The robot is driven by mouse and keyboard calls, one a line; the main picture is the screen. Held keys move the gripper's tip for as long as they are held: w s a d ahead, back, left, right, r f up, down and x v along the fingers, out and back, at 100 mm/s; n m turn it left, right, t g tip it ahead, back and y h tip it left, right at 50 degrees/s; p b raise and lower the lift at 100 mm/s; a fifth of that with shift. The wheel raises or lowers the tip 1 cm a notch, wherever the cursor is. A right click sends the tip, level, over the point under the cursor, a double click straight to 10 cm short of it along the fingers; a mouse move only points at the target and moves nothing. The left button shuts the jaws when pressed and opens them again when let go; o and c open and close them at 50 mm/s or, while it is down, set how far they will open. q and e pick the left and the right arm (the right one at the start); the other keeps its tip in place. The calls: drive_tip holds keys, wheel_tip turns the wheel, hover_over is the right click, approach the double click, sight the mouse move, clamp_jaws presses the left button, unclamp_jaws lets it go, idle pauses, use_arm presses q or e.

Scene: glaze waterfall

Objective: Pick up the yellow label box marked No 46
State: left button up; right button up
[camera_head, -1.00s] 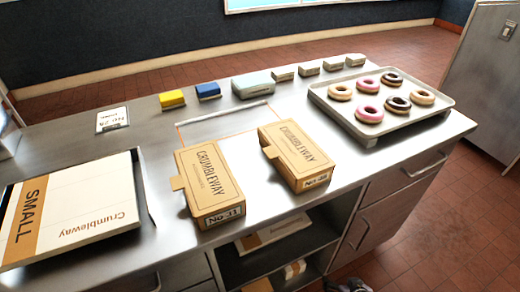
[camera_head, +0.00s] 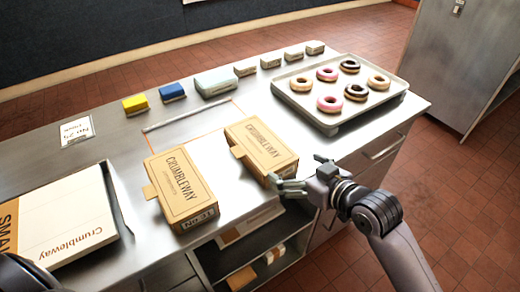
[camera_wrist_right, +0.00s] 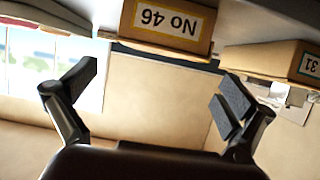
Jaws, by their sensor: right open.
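The No 46 box (camera_head: 262,146) is a brown Crumbleway carton on the counter, the right one of two. Its label, with a yellow border, shows upside down in the wrist view on the box (camera_wrist_right: 165,20), ahead of the gap between my fingers. My right gripper (camera_head: 298,173) is open and empty at the box's front end. In the head view it overlaps the front corner, hiding the label. In the wrist view the fingers (camera_wrist_right: 158,82) stand apart, with the box beyond them. My left gripper is not in view; a dark part of mine shows at the lower left.
The No 31 box (camera_head: 180,185) stands close on the left and shows in the wrist view (camera_wrist_right: 285,62). A donut tray (camera_head: 335,118) is at the right. Yellow (camera_head: 135,104) and blue (camera_head: 172,92) blocks line the back. Open shelves (camera_head: 240,262) lie below the counter edge.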

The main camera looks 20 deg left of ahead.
sight(271, 153)
drive_tip(key=x, duration=0.5)
drive_tip(key=shift+w+a+p, duration=0.2)
drive_tip(key=shift+a+p, duration=0.05)
drive_tip(key=shift+p, duration=0.1)
drive_tip(key=shift+w+a, duration=0.15)
drive_tip(key=shift+a, duration=0.1)
drive_tip(key=x, duration=0.1)
drive_tip(key=p+x, duration=0.1)
drive_tip(key=x, duration=0.2)
drive_tip(key=shift+a+r, duration=0.1)
drive_tip(key=shift+r, duration=0.15)
drive_tip(key=shift+w+a+f, duration=0.2)
drive_tip(key=c, duration=0.7)
